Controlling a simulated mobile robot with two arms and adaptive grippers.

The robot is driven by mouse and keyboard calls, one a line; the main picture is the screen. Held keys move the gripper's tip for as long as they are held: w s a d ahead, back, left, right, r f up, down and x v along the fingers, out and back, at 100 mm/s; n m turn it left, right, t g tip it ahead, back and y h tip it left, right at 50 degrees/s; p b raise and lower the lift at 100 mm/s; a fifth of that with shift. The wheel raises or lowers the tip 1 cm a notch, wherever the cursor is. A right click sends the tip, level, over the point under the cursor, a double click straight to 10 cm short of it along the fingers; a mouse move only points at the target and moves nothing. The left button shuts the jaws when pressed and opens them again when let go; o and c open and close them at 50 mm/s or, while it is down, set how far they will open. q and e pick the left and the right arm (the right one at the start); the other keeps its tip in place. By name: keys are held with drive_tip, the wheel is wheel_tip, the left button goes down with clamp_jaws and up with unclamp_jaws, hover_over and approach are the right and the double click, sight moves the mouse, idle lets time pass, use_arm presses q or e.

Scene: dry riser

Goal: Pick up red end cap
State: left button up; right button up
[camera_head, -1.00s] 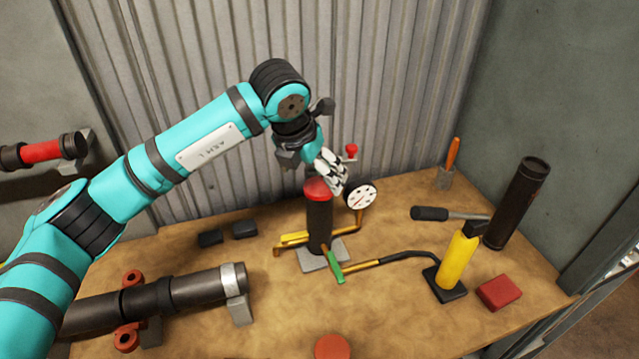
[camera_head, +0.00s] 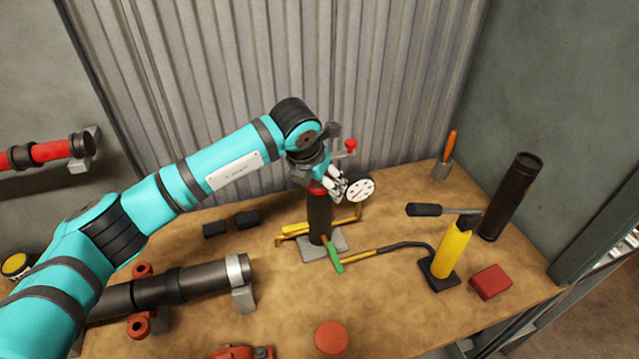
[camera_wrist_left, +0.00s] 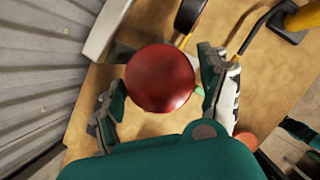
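The red end cap (camera_head: 316,191) sits on top of an upright black pipe (camera_head: 319,217) on the workbench. In the left wrist view the domed red cap (camera_wrist_left: 160,78) fills the middle. My left gripper (camera_head: 334,187) is at the cap, and its fingers partly hide it in the head view. In the left wrist view the gripper's two fingers (camera_wrist_left: 160,92) are apart, one on each side of the cap, with a small gap visible at the right finger. Contact at the left finger is unclear. My right gripper is not in view.
A white dial gauge (camera_head: 360,190) stands close right of the gripper, with a red-knobbed valve (camera_head: 350,146) behind. A yellow hand pump (camera_head: 453,250), black cylinder (camera_head: 510,197) and red block (camera_head: 491,281) stand right. A red disc (camera_head: 331,338) lies at the front. Corrugated wall lies behind.

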use_arm(q)
drive_tip(key=shift+r, duration=0.1)
drive_tip(key=c, duration=1)
